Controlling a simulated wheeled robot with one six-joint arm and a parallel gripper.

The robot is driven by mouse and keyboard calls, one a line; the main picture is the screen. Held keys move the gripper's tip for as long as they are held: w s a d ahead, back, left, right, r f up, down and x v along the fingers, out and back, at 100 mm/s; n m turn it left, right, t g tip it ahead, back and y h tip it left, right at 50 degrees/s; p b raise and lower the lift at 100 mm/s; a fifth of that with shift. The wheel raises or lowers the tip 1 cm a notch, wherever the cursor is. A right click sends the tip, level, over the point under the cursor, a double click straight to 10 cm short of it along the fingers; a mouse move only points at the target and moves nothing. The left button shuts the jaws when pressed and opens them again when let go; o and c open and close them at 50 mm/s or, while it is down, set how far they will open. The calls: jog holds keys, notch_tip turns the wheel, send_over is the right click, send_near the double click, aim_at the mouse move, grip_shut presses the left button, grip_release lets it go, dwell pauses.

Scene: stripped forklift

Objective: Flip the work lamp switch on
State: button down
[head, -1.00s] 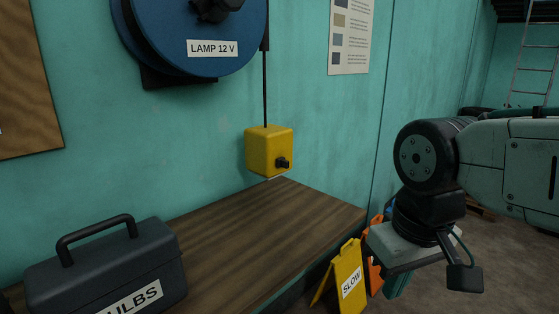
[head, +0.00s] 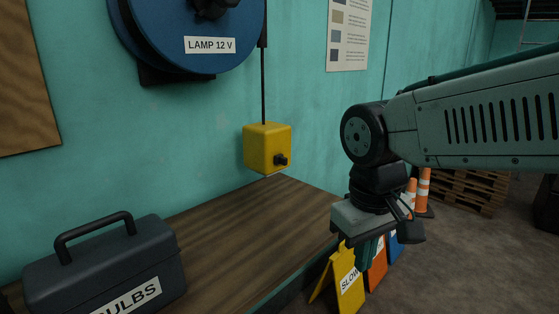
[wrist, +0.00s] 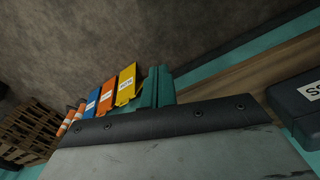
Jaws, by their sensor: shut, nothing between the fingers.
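A yellow box (head: 267,148) with a dark knob-like switch (head: 281,160) on its front hangs on a black cable under a blue reel (head: 190,35) labelled "LAMP 12 V". It hangs just above the wooden bench top, near its right end. Whether the switch is on or off cannot be told. My gripper (head: 368,258) points down beside the bench's right end, right of and lower than the yellow box. Its teal fingers are shut and empty, and they also show in the wrist view (wrist: 156,88). The yellow box is not in the wrist view.
A dark toolbox (head: 105,265) marked "BULBS" stands on the left of the bench (head: 250,225). A yellow "SLOW" sign (head: 349,285) and other folding signs stand below my gripper. Cones (head: 422,190) and pallets (head: 470,190) are farther back. The bench between toolbox and box is clear.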

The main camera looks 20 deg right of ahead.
aim_at(282, 161)
jog(key=w+a+r+n+t, duration=0.1)
jog(key=w+a+r+t, duration=0.1)
jog(key=w, duration=0.9)
jog(key=w+a+r+n+t+h, duration=0.1)
jog(key=w+r, duration=0.3)
jog(key=w, duration=0.7)
jog(key=w+a+r+n+t+h, duration=0.1)
jog(key=w+a+r+t, duration=0.2)
jog(key=w, duration=0.8)
jog(key=shift+w+a, duration=0.35)
jog(key=shift+a, duration=0.25)
jog(key=shift+f, duration=0.1)
jog(key=w+d+f, duration=0.6)
jog(key=w+f, duration=0.1)
jog(key=shift+w+f, duration=0.2)
jog(key=shift+f, duration=0.2)
